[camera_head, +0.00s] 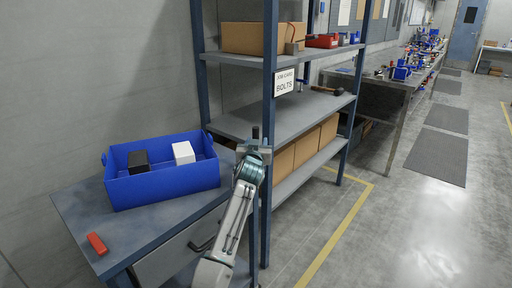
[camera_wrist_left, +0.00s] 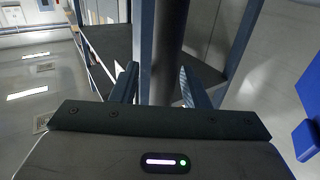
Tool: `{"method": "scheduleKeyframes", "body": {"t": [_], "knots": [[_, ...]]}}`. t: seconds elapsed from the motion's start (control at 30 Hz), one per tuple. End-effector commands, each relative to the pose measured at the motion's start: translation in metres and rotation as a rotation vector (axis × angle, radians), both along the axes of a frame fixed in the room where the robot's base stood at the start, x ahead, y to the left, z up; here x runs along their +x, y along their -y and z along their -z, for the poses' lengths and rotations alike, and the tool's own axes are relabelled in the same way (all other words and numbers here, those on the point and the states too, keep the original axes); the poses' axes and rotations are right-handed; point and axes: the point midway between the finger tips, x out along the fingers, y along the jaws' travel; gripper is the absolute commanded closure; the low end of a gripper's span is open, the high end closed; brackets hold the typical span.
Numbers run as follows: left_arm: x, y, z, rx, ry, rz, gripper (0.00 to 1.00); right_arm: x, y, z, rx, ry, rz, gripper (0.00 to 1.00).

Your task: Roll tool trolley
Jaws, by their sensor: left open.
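The tool trolley appears to be the grey cabinet with a flat top (camera_head: 150,232) at the lower left in the head view. It has a drawer front with a dark handle (camera_head: 203,243); its wheels are out of view. My left gripper (camera_head: 254,143) is open, just right of the trolley top and in front of the shelf's blue post. In the left wrist view my left gripper (camera_wrist_left: 158,75) has its two fingers apart. A blue post and a dark upright cylinder show between and beyond them; I cannot tell if either is touched. My right gripper is out of view.
On the trolley top stand a blue bin (camera_head: 165,187) with a black and a white box, and a red block (camera_head: 97,243). A shelving rack (camera_head: 280,118) with cartons stands close behind. A workbench (camera_head: 375,80) runs along the wall.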

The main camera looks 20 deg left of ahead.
Motion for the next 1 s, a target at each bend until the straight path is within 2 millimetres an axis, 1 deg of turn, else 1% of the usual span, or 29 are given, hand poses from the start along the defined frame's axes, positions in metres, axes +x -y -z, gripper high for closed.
{"method": "scheduleKeyframes", "body": {"t": [0.17, 0.4, 0.6, 0.77, 1.0], "knots": [[-0.019, 0.004, 0.002, -0.002, -0.001, 0.001, 0.59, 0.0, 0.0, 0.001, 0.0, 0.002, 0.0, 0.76], [-0.063, 0.014, 0.002, -0.003, -0.001, 0.002, 0.59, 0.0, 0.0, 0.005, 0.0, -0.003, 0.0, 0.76], [-0.091, 0.02, 0.002, -0.002, -0.001, 0.002, 0.59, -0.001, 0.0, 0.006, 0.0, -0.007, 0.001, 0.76], [-0.101, 0.022, 0.001, -0.001, -0.001, 0.002, 0.59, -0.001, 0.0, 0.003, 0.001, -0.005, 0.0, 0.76], [-0.102, 0.022, 0.001, 0.0, -0.002, 0.001, 0.59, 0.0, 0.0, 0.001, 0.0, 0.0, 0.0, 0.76]]}}
